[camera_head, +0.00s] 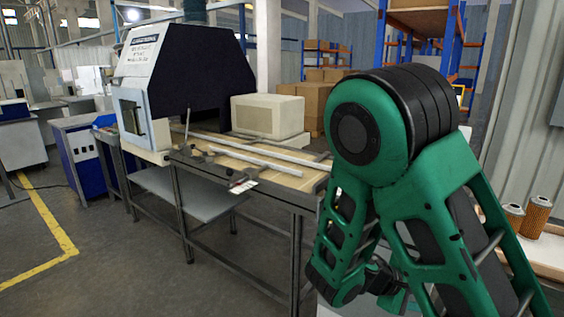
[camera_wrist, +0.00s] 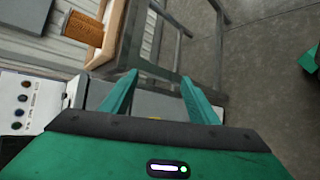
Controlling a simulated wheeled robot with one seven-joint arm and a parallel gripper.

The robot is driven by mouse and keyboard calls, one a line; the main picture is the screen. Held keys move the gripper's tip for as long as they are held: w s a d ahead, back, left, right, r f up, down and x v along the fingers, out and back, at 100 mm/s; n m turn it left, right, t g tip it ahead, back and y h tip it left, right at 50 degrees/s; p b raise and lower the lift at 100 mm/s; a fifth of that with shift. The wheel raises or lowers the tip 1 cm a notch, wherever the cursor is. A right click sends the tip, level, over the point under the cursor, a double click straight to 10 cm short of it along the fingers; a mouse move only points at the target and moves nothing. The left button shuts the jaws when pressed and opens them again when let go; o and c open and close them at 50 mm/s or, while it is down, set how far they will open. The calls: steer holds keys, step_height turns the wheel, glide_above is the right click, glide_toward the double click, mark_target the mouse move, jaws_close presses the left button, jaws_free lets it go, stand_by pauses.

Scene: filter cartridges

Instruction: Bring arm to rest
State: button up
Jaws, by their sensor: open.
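My green arm is folded in front of the head camera, its black elbow joint high at the right of centre. My gripper (camera_wrist: 160,82) shows in the wrist view with two green fingers spread apart and nothing between them. Beyond the fingers are a grey surface, the legs of a table frame and the floor. In the head view the gripper's fingers cannot be made out. A filter cartridge (camera_head: 536,216) with a brown-orange body stands on a light table at the right edge, with another cartridge (camera_head: 513,217) beside it. An orange cartridge (camera_wrist: 83,27) also shows in the wrist view, apart from my fingers.
A metal-framed bench (camera_head: 277,196) with rails and a cream box (camera_head: 267,116) stands at the left of my arm. A dark-hooded machine (camera_head: 185,70) stands behind it. The light table (camera_head: 546,250) is close on the right. Open floor (camera_head: 110,255) lies at the lower left.

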steer(key=s+d+r+m+g+y, duration=0.1)
steer(key=s+r+m+y, duration=0.2)
steer(key=s, duration=0.4)
steer(key=s+d+r+m+y, duration=0.1)
steer(key=s+r+m+y, duration=0.3)
steer(key=s, duration=0.4)
steer(key=s+d+r+m+g+y, duration=0.1)
steer(key=s+d+r+m+y, duration=0.1)
steer(key=s+r+m+y, duration=0.2)
steer(key=s+m, duration=0.2)
steer(key=s, duration=0.2)
steer(key=shift+s+m+g+y, duration=0.2)
steer(key=shift+m+g+y, duration=0.1)
steer(key=shift+m+y, duration=0.1)
steer(key=shift+d, duration=0.1)
